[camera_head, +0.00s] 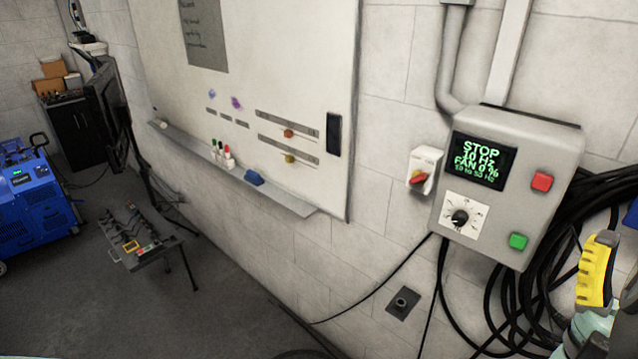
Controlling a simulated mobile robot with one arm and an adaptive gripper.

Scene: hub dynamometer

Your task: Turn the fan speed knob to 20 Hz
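The fan speed knob (459,217) is a small black knob on a white dial plate (447,229) at the lower left of a grey wall-mounted control box (541,142). The dial's marks are too small to read. The display (481,160) above it shows green text: STOP, a Hz value whose first digit is unclear, FAN 0 %, and a small range line. My gripper (595,270) shows in part at the right edge, with a yellow ribbed finger. It is right of the box and apart from the knob. Its opening is not clear.
The box also has a red button (541,182) and a green button (518,241). Black cables (535,290) hang below and right. A whiteboard (290,85) with a tray is on the left wall.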

